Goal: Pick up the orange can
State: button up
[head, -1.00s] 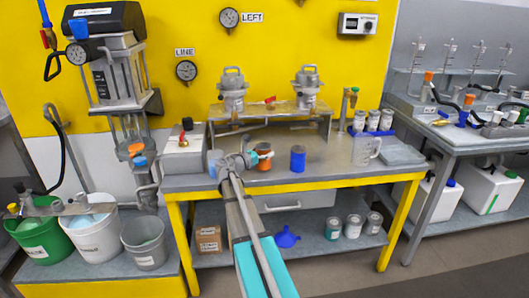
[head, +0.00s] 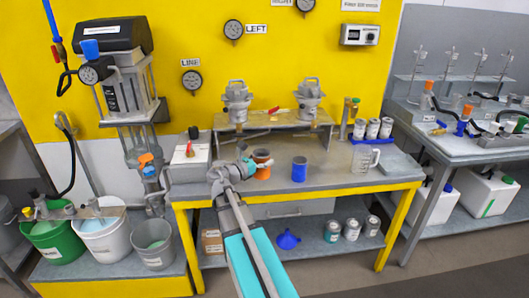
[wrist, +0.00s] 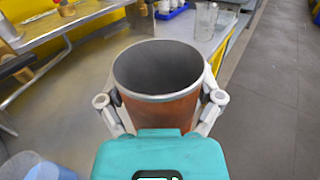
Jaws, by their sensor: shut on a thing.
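The orange can (head: 263,164) is an open, empty-looking cylinder with a grey rim. My gripper (head: 247,166) is shut on it from the side, at the yellow-framed bench. In the wrist view the orange can (wrist: 160,108) stands upright between the two fingers (wrist: 160,100), one on each side. It appears held slightly above the bench top; its underside is hidden in the wrist view.
A blue can (head: 299,169) stands just right on the bench (head: 335,180). A clear jug (head: 364,158) and grey tray (head: 398,162) are farther right. A low shelf with metal pots (head: 240,105) stands behind. A white box (head: 190,160) is left.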

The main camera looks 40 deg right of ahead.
jog(key=shift+s+a+r, duration=0.45)
jog(key=shift+s+a, duration=0.25)
jog(key=shift+a, duration=0.05)
jog(key=shift+w+f, duration=0.1)
jog(key=shift+f, duration=0.05)
